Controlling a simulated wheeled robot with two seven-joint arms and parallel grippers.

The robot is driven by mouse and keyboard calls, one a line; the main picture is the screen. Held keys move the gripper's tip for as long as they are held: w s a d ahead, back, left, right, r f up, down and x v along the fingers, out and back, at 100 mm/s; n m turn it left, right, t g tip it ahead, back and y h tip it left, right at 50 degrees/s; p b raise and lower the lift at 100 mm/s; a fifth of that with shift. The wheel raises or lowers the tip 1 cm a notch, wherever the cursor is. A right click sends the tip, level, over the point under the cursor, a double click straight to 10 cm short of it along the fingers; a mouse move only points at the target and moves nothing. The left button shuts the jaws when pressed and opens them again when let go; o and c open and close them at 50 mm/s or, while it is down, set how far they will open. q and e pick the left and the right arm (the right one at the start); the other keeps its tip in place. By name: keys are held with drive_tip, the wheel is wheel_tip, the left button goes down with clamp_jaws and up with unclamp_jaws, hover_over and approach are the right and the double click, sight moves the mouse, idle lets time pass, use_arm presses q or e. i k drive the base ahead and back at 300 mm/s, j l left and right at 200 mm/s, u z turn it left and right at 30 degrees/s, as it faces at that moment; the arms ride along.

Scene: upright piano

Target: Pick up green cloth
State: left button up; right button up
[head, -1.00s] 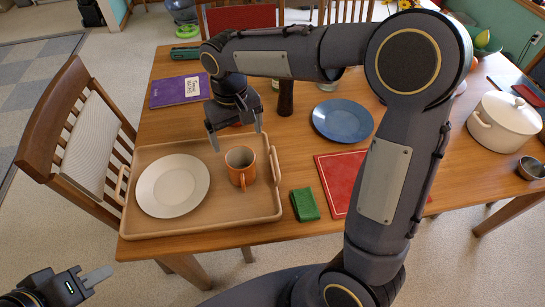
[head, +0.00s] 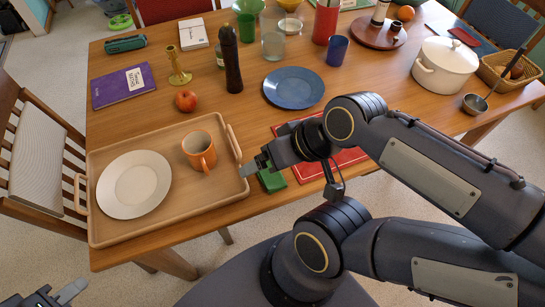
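The green cloth (head: 271,181) lies folded on the table between the tray and the red book, partly covered by my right gripper. My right gripper (head: 254,168) reaches in from the right, just over the cloth's upper edge and the tray's right rim. One pale fingertip shows; the other is hidden, so its opening and any contact with the cloth cannot be told. My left gripper (head: 72,290) is at the bottom left corner, away from the table, with one pale finger showing and its opening unclear.
The wooden tray (head: 110,234) holds a white plate (head: 135,184) and an orange mug (head: 199,151). A red book (head: 350,158) lies right of the cloth. A blue plate (head: 293,87), dark pepper mill (head: 231,60), apple (head: 186,100) and white pot (head: 444,66) stand farther back.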

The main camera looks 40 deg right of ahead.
sight(275, 182)
drive_tip(key=z, duration=1.3)
